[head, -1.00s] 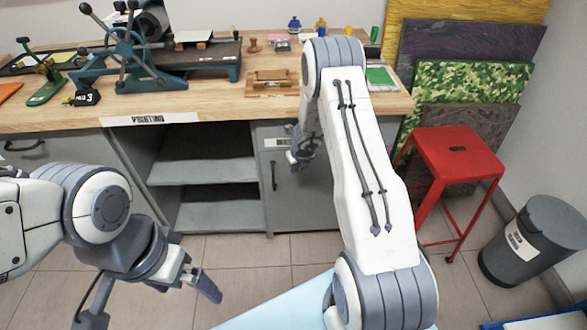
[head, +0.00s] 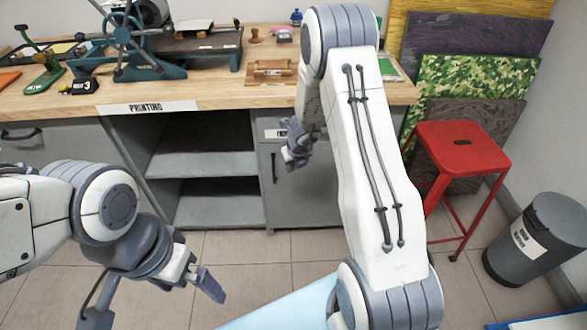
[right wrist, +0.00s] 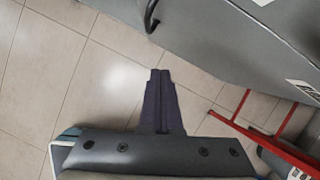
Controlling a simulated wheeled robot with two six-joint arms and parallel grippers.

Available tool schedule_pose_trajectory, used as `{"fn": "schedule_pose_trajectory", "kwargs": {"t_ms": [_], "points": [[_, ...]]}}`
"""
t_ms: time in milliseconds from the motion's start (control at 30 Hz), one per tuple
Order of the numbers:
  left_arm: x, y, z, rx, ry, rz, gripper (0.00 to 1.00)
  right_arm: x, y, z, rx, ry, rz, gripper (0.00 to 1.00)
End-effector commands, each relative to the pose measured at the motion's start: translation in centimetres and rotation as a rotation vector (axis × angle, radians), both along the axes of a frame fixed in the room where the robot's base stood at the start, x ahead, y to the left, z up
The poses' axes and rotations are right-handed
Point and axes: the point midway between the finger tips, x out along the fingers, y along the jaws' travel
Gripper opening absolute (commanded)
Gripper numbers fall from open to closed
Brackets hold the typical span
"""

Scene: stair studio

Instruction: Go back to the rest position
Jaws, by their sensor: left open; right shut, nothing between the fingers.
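My left gripper (head: 208,284) is at the lower left in the head view, over the tiled floor in front of the bench. It is open and empty. My right arm reaches up across the middle of the head view, in front of the bench's right part. My right gripper (head: 293,155) hangs beside the cabinet door, partly hidden by the arm. In the right wrist view its two fingers (right wrist: 160,80) are together with nothing between them, above the floor tiles.
The wooden bench (head: 215,97) labelled "PRINTING" holds a press (head: 140,45). Below are open shelves (head: 205,165) and a grey cabinet door (head: 305,195). A red stool (head: 462,147) and a grey bin (head: 535,245) stand at right. Floor between shelves and my base is clear.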

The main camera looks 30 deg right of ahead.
Motion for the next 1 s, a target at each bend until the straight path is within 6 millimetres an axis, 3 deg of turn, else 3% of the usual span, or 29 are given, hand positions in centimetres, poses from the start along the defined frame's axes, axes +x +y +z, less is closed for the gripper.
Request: {"fn": "schedule_pose_trajectory", "kwargs": {"t_ms": [33,300,700,767,867,1000], "points": [[0.0,0.0,1.1,0.000,0.000,0.000,1.00,-0.5,-0.1,1.7,0.000,0.000,-0.003,0.00],[0.0,0.0,3.4,0.000,0.000,0.000,1.00,-2.2,0.4,6.0,0.001,0.001,-0.007,0.00],[0.0,0.0,4.0,0.001,0.001,0.000,1.00,-2.6,1.4,7.5,-0.003,-0.003,0.027,0.00],[0.0,0.0,4.3,0.001,0.001,0.000,1.00,-2.5,2.6,8.5,-0.012,-0.013,0.099,0.00],[0.0,0.0,5.4,0.001,0.001,0.000,1.00,-2.4,6.4,11.8,-0.043,-0.045,0.339,0.00],[0.0,0.0,7.3,0.000,0.000,0.000,1.00,-4.6,14.4,18.1,-0.127,-0.118,0.884,0.00]]}}
